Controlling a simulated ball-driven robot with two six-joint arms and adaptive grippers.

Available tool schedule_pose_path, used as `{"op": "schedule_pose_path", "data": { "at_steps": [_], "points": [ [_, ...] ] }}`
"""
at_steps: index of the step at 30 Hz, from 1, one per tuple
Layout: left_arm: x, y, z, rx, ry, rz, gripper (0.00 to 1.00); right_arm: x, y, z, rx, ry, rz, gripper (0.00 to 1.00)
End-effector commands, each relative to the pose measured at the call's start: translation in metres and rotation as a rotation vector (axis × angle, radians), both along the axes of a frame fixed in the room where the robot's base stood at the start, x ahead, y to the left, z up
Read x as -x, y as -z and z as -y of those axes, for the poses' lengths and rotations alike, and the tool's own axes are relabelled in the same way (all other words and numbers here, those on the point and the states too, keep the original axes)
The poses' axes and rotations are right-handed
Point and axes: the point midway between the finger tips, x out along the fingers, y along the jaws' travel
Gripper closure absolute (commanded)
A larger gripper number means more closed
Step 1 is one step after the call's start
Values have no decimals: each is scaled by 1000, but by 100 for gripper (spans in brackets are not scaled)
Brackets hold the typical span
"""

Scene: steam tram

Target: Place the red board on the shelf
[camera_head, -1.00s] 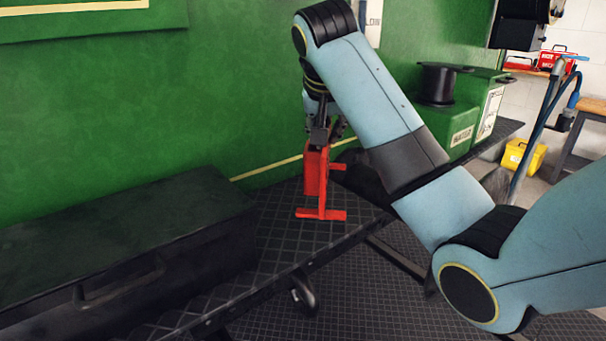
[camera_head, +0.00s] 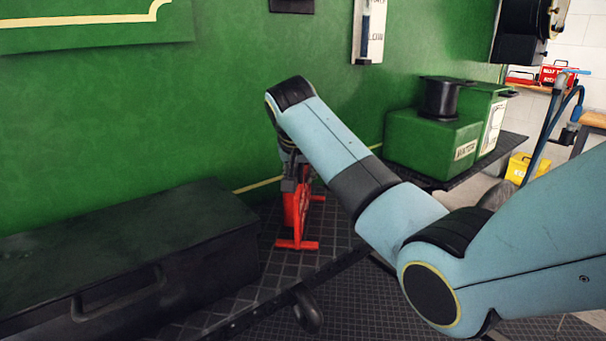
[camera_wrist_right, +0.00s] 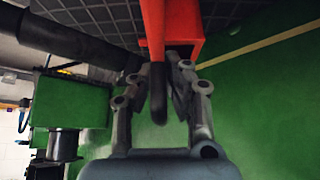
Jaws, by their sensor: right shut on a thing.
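The red board (camera_head: 290,210) stands upright over the black tread-plate ledge beside the green wall, with its crossbar feet low down. I cannot tell whether the feet touch the plate. My right gripper (camera_head: 296,184) comes down on it from above. In the right wrist view the red board (camera_wrist_right: 184,22) is beyond the fingertips, and my right gripper (camera_wrist_right: 159,85) is shut on its dark handle (camera_wrist_right: 158,100). A wooden shelf (camera_head: 527,86) at the far right back carries red items with white lettering. My left gripper is not in view.
A long black box (camera_head: 120,245) lies left of the red board. A yellow container (camera_head: 522,168) and a blue hose (camera_head: 553,120) are at the far right.

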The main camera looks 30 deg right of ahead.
Motion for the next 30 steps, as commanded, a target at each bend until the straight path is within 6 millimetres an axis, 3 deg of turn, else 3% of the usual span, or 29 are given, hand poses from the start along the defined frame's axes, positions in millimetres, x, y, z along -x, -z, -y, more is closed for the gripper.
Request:
{"op": "schedule_pose_path", "data": {
  "at_steps": [2, 3, 8, 19, 30],
  "points": [
    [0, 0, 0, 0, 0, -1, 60, 0, 0, 0, 1, -1, 2, 100],
    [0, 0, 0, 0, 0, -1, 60, 0, 1, 0, 0, 0, 0, 86],
    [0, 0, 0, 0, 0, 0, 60, 0, 0, 0, 0, 0, 0, 67],
    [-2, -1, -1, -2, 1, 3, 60, 3, -8, -3, 0, 0, 3, 67],
    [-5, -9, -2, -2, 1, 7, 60, 33, -74, -32, -2, -1, 6, 67]
  ]
}}
